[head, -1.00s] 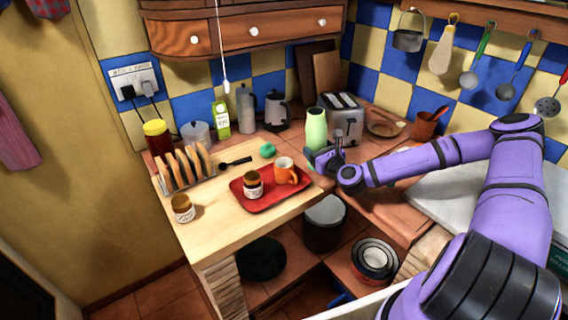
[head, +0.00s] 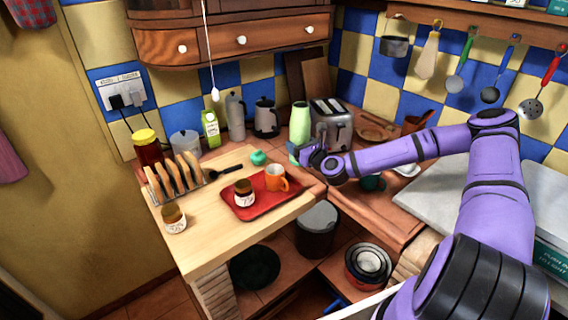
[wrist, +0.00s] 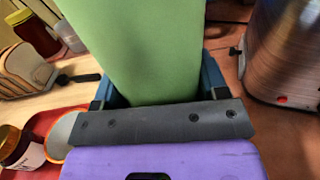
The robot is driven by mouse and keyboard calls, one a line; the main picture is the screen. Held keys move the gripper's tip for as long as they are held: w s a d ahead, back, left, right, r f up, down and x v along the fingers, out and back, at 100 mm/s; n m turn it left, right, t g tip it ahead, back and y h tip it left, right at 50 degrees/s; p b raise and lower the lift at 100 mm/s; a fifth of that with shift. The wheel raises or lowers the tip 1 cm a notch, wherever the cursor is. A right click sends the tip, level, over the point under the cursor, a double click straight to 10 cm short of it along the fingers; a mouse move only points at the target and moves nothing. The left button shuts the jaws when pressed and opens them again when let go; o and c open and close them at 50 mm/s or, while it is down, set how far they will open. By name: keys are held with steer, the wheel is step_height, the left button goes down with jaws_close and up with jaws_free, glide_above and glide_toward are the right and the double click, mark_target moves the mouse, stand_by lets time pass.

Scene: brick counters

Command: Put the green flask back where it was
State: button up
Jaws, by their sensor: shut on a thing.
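The green flask (head: 299,122) stands about upright at the back of the counter, left of the toaster. My gripper (head: 300,155) is shut on its lower part. In the wrist view the green flask (wrist: 140,45) fills the upper middle, between the two blue fingers of my gripper (wrist: 158,85). The flask's base is hidden behind the gripper, so I cannot tell whether it touches the counter.
The steel toaster (head: 331,124) stands close on the right. A dark kettle (head: 266,118) is to the left. A red tray (head: 262,206) with an orange mug (head: 276,178) and a jar (head: 243,193) lies in front. A toast rack (head: 176,178) stands further left.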

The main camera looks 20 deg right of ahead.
steer(key=w+a+r+y, duration=0.15)
steer(key=w+r, duration=0.25)
steer(key=w, duration=0.5)
steer(key=shift+n, duration=0.4)
steer(key=shift+d+f, duration=0.15)
steer(key=shift+f, duration=2.25)
steer(key=shift+d+f, duration=0.1)
steer(key=shift+f, duration=2.25)
steer(key=shift+f, duration=0.15)
steer(key=o, duration=1.2)
steer(key=v, duration=1.2)
steer(key=shift+s+r, duration=0.1)
steer(key=shift+r, duration=0.25)
